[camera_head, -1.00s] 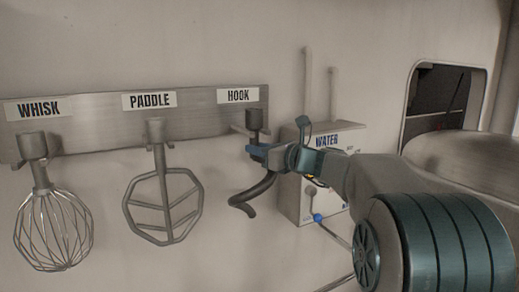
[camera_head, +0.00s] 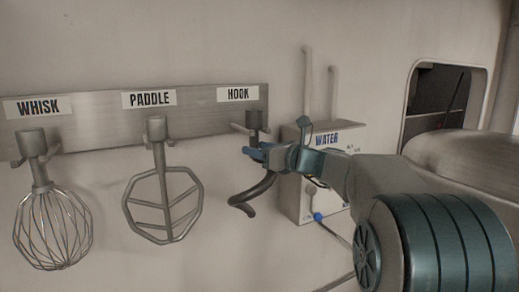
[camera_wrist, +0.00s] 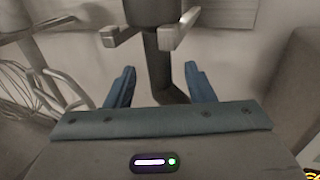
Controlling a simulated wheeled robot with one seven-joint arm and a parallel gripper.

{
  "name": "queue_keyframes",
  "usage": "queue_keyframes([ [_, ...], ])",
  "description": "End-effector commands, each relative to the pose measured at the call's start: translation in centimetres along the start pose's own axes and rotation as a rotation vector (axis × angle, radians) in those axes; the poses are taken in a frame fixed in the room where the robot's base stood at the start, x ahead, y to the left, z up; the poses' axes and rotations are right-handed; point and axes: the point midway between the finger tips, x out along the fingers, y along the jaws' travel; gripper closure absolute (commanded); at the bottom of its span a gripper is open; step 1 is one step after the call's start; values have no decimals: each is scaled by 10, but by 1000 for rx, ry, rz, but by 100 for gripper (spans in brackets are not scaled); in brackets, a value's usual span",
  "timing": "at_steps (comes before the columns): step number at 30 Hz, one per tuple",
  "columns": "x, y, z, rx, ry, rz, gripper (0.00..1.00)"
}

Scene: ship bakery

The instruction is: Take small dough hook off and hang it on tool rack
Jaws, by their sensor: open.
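The small dough hook (camera_head: 254,193) hangs upright at the rack position labelled HOOK, its curved dark end pointing down and left. In the wrist view its shank (camera_wrist: 158,62) stands between my two blue fingers, and its wider collar (camera_wrist: 152,12) sits between the two prongs of the rack holder (camera_wrist: 180,30). My gripper (camera_head: 258,152) is open, with a finger on either side of the shank and visible gaps beside it; it also shows in the wrist view (camera_wrist: 160,82). The tool rack (camera_head: 200,118) is a metal strip on the wall.
A paddle (camera_head: 160,200) and a wire whisk (camera_head: 52,225) hang to the left under their labels. A water box (camera_head: 312,200) with pipes is on the wall just right of the hook, behind my arm. A rounded metal body (camera_head: 465,155) is at the right.

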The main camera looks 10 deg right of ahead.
Motion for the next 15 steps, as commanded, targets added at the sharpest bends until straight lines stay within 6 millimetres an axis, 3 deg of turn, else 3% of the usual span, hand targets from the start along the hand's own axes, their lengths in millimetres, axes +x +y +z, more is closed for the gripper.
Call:
queue_keyframes([
  [5, -25, -1, -1, -2, -3, -4, 51],
  [15, -101, 0, -1, -3, -4, -3, 51],
])
